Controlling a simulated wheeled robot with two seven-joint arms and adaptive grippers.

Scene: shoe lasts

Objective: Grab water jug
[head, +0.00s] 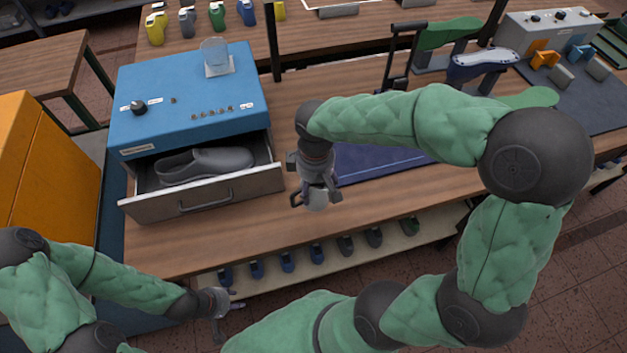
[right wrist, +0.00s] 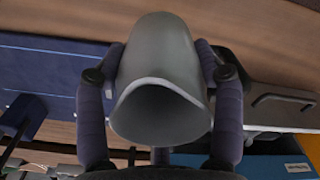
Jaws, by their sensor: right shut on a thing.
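A clear glass jug (head: 214,56) stands on top of the blue cabinet.
The blue cabinet (head: 190,105) has its drawer (head: 205,192) pulled out, with a grey shoe (head: 205,164) inside. A dark blue mat (head: 375,163) lies behind my right arm. Small lasts line a shelf (head: 400,240) below the table (head: 245,226). The front left tabletop is clear.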

